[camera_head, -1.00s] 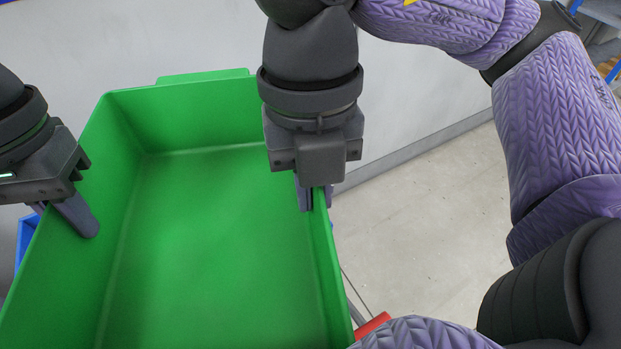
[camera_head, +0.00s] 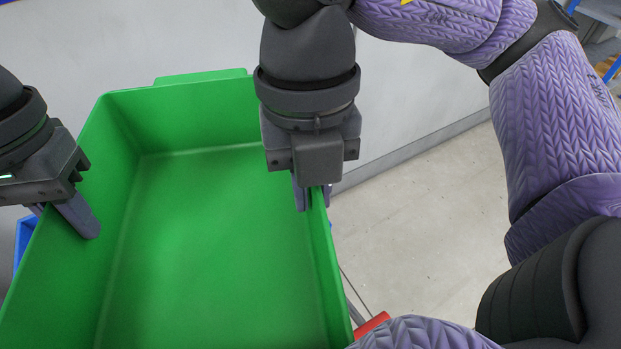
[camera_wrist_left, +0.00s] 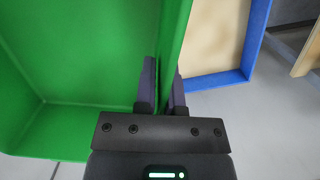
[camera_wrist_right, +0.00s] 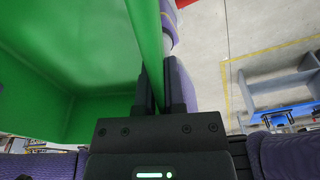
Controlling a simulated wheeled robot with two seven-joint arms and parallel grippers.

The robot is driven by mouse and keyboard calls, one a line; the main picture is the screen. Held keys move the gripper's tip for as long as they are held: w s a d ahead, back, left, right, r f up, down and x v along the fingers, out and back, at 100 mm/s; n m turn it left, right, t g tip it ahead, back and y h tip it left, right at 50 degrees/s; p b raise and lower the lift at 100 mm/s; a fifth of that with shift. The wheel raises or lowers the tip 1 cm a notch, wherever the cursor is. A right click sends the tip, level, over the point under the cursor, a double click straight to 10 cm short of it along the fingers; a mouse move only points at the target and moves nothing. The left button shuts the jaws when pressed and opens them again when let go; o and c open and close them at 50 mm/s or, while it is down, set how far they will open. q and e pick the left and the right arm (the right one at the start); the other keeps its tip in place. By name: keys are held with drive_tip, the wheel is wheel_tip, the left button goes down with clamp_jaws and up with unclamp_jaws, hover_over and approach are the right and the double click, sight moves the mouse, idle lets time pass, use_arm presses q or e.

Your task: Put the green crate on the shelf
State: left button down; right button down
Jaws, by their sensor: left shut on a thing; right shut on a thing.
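The green crate (camera_head: 215,240) is large and open-topped, and its visible inside is empty. It fills the lower left of the head view. My left gripper (camera_head: 68,222) is shut on the crate's left wall; the left wrist view shows the fingers (camera_wrist_left: 160,85) on either side of that wall. My right gripper (camera_head: 311,200) is shut on the crate's right wall; the right wrist view shows the fingers (camera_wrist_right: 160,88) on either side of it. The crate's near end is cut off by the head view's edge. I cannot identify the shelf for certain.
A grey wall-like surface (camera_head: 420,90) stands behind the crate. Pale floor (camera_head: 430,230) is clear to the right. A blue-edged tan box or tray (camera_wrist_left: 215,45) lies beside the crate's left wall. A red thing (camera_head: 371,325) shows below the crate's right side.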

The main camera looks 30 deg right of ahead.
drive_tip(key=shift+a, duration=0.15)
drive_tip(key=c, duration=0.7)
unclamp_jaws()
drive_tip(key=shift+r, duration=0.1)
wheel_tip(320, 180, up, 12)
drive_tip(key=w, duration=0.1)
drive_tip(key=shift+w+d, duration=0.35)
drive_tip(key=shift+d, duration=0.05)
